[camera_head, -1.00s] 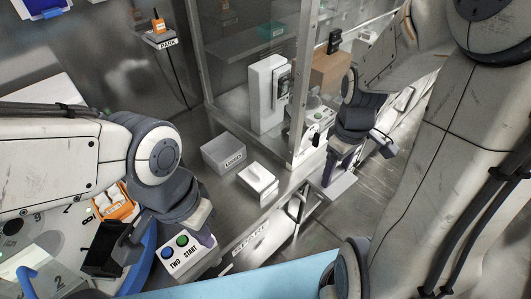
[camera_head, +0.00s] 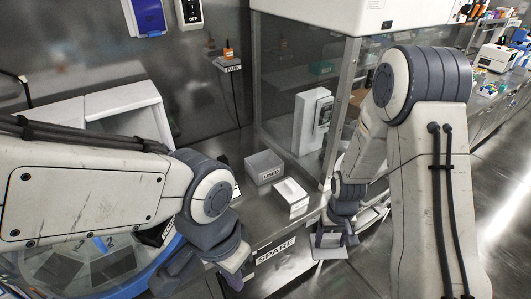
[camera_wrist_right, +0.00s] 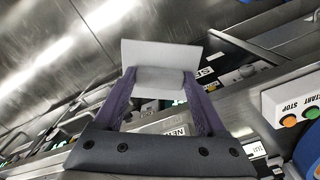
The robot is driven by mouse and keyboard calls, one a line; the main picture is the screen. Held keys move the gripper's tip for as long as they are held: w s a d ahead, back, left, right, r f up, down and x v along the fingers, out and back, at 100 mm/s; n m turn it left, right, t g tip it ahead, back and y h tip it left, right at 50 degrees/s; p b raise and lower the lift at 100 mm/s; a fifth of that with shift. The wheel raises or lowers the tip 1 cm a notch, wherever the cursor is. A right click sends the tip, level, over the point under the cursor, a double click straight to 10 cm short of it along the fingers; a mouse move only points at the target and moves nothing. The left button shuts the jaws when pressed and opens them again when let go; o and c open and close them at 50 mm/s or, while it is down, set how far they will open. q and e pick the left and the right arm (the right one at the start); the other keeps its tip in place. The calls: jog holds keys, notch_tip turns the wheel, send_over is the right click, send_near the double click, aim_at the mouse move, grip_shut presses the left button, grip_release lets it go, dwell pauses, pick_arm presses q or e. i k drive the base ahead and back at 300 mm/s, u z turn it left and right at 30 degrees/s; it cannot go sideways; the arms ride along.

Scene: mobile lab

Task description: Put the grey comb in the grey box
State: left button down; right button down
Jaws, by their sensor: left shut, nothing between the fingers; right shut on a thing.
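The grey comb (camera_wrist_right: 160,53) is a flat light-grey piece, held between the purple fingers of my right gripper (camera_wrist_right: 160,88) in the right wrist view. In the head view my right gripper (camera_head: 331,236) is low, right of the bench edge, with the pale comb (camera_head: 328,253) at its fingers.
A white block-shaped box (camera_head: 290,194) stands just in front of the grey box. A glass-walled cabinet (camera_head: 343,112) with a white device (camera_head: 312,118) inside rises behind. A label reading SPARE (camera_head: 275,250) is on the bench front. A blue-rimmed round machine is at lower left.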

aim_at(290, 188)
jog(key=k, duration=0.55)
jog(key=z, duration=2.05)
jog(key=i, duration=1.8)
jog(key=u, duration=3.55)
jog(key=i, duration=1)
